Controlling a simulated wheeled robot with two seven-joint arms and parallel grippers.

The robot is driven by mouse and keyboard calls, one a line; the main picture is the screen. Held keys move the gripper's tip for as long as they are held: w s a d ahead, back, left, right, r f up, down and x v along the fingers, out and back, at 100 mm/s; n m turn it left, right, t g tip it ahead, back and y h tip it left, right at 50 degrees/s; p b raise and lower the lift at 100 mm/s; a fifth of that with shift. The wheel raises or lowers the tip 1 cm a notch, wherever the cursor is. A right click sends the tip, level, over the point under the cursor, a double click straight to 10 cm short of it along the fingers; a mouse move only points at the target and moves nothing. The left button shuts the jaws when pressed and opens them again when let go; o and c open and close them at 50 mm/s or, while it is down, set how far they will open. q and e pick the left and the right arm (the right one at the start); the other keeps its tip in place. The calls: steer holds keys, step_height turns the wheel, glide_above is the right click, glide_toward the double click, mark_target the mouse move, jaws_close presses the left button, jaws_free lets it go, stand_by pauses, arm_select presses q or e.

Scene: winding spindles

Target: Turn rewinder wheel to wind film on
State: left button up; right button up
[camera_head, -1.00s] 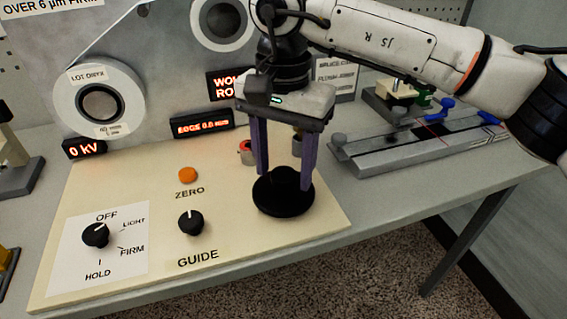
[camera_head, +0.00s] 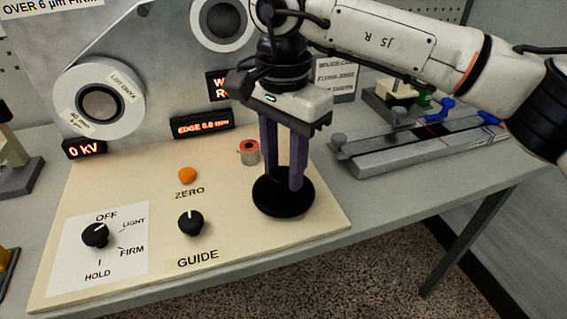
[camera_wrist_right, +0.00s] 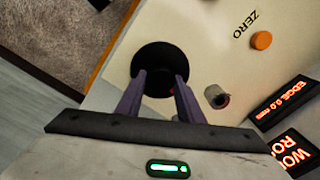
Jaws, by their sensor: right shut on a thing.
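The black rewinder wheel (camera_head: 284,208) lies flat at the right side of the cream control panel. My right gripper (camera_head: 283,185) points down at it with purple fingers, shut on the wheel's middle part, which the fingers partly hide. The right wrist view shows the wheel (camera_wrist_right: 160,60) between and beyond the two fingertips (camera_wrist_right: 160,78). A white film reel (camera_head: 70,92) with a dark hub hangs on the upright grey plate, its "LOT ONYX" label at upper right. A second reel (camera_head: 222,42) at the top is cut by the frame. My left gripper is out of view.
On the panel (camera_head: 140,180) are an orange ZERO button (camera_head: 187,175), a GUIDE knob (camera_head: 190,223), a selector knob (camera_head: 95,235) and a red-topped knob (camera_head: 249,152). A grey splicing fixture (camera_head: 400,148) with blue levers stands to the right. Bare table lies between it and the panel.

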steer(key=m, duration=0.4)
steer(key=shift+m, duration=0.3)
steer(key=m, duration=0.3)
steer(key=shift+m, duration=0.3)
steer(key=m+b, duration=0.1)
steer(key=m, duration=0.3)
steer(key=shift+r+m, duration=0.1)
steer(key=shift+m, duration=2)
steer(key=o, duration=1.1)
steer(key=shift+c, duration=0.2)
